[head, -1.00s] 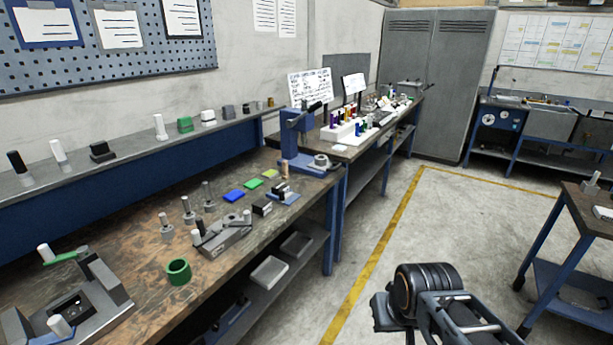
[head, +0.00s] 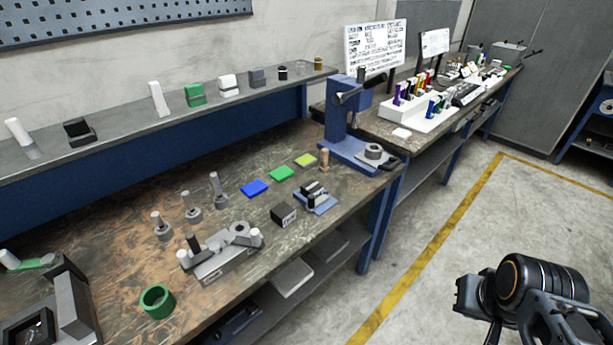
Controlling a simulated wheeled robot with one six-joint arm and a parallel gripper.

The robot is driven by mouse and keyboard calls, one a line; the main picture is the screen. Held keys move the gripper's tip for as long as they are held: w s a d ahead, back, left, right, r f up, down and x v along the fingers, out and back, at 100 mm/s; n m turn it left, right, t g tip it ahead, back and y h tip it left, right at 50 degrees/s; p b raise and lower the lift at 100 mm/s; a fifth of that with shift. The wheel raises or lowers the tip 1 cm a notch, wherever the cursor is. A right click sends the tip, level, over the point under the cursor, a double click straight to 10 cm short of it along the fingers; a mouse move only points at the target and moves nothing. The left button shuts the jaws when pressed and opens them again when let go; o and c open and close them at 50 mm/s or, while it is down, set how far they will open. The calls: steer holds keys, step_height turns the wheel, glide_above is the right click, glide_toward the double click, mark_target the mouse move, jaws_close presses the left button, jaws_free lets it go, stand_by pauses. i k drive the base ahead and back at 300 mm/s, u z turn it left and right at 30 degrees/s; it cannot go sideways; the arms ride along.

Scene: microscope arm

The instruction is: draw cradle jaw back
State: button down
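I cannot tell for sure which part is the cradle jaw. A grey fixture (head: 72,312) with upright blocks and a dark recess stands at the lower left of the workbench, cut off by the picture edge. A smaller grey block fixture (head: 226,262) with white-ended parts and a round boss sits right of it. A small blue-based holder (head: 317,203) with dark and light blocks lies farther right. My arm shows at the lower right, over the floor and apart from the bench. My gripper's fingertips do not show.
The workbench (head: 120,225) also bears a green ring (head: 157,302), several grey posts, coloured pads and a blue press (head: 345,125). A back shelf (head: 110,140) holds small items. A second bench adjoins beyond. The floor (head: 430,290) on the right is clear, with a yellow line.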

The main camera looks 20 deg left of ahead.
mark_target(313, 203)
steer(key=u, duration=0.4)
steer(key=i, duration=0.75)
steer(key=u, duration=1.2)
steer(key=i, duration=0.45)
steer(key=u, duration=0.35)
